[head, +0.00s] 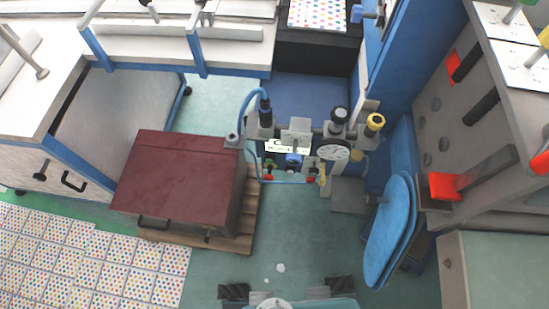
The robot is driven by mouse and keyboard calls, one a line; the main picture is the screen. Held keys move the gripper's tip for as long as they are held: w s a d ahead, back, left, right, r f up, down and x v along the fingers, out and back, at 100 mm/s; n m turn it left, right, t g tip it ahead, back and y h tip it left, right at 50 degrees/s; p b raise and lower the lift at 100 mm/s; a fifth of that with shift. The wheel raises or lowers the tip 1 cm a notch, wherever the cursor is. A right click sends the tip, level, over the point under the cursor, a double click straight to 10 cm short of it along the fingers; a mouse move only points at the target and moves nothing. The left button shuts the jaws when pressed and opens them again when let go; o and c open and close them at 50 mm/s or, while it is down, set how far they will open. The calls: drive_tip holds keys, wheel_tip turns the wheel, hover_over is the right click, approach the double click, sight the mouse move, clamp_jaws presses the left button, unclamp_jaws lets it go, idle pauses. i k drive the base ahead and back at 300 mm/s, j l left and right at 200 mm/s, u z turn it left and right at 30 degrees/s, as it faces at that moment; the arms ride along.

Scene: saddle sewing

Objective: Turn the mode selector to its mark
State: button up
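A small machine head with several knobs and controls stands near the picture's middle. On its front is a white plate (276,143) with dark marks, and a small blue knob (293,160) sits just below it. To the right is a round white dial (334,151) with dark marks around its face. I cannot tell for sure which of these is the mode selector; its pointer and mark are too small to read. I cannot make out my gripper. Dark and pale parts at the bottom edge seem to be my own body.
A dark red box (180,172) on a wooden pallet (243,237) stands left of the machine. Blue oval boards (392,228) and a grey cabinet with red-ended parts (448,187) stand right. A blue hose (243,103) arcs over the machine's left. Green floor (225,262) before it is mostly clear.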

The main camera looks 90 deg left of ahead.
sight(313, 170)
drive_tip(key=u, duration=2.65)
drive_tip(key=i+l, duration=0.35)
drive_tip(key=l, duration=0.2)
drive_tip(key=z, duration=0.15)
drive_tip(key=u, duration=0.15)
